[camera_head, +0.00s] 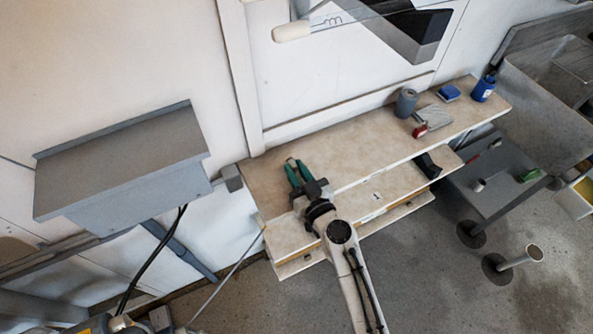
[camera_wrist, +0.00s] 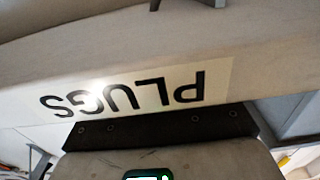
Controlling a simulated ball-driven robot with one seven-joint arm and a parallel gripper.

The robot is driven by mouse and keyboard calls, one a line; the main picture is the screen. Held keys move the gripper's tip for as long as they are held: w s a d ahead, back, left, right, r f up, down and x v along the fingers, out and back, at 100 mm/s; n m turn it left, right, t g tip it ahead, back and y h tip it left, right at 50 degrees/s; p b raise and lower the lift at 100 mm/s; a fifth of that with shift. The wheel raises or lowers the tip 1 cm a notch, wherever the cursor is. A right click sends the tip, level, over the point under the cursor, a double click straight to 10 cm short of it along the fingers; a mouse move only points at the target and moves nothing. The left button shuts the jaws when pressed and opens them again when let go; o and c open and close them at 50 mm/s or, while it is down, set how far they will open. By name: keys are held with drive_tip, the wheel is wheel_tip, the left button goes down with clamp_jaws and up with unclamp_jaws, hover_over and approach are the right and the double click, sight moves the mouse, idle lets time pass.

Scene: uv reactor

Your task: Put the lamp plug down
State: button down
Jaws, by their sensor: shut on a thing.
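In the head view my gripper (camera_head: 297,167) has dark green fingers and is over the left end of the upper beige shelf (camera_head: 345,165). It is shut on a small pale, tan piece, which I take to be the lamp plug (camera_head: 290,161), at the fingertips. The plug is small and partly hidden by the fingers. I cannot tell whether it touches the shelf. The wrist view shows a pale edge with an upside-down label reading PLUGS (camera_wrist: 130,93). A green-rimmed part shows at that view's bottom edge; I cannot tell what it is.
A grey cylinder (camera_head: 406,102), a red item (camera_head: 420,131), a blue box (camera_head: 449,92) and a blue bottle (camera_head: 484,88) stand toward the upper shelf's right end. A black item (camera_head: 428,166) lies on the lower shelf (camera_head: 385,190). The upper shelf's middle is clear. A grey sloped box (camera_head: 125,160) is at left.

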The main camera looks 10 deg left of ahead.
drive_tip(key=shift+f, duration=0.15)
drive_tip(key=c, duration=1)
unclamp_jaws()
drive_tip(key=shift+o, duration=0.2)
drive_tip(key=shift+r+p, duration=0.75)
drive_tip(key=shift+p, duration=0.1)
drive_tip(key=b+v, duration=0.2)
drive_tip(key=v, duration=1)
drive_tip(key=shift+f, duration=0.15)
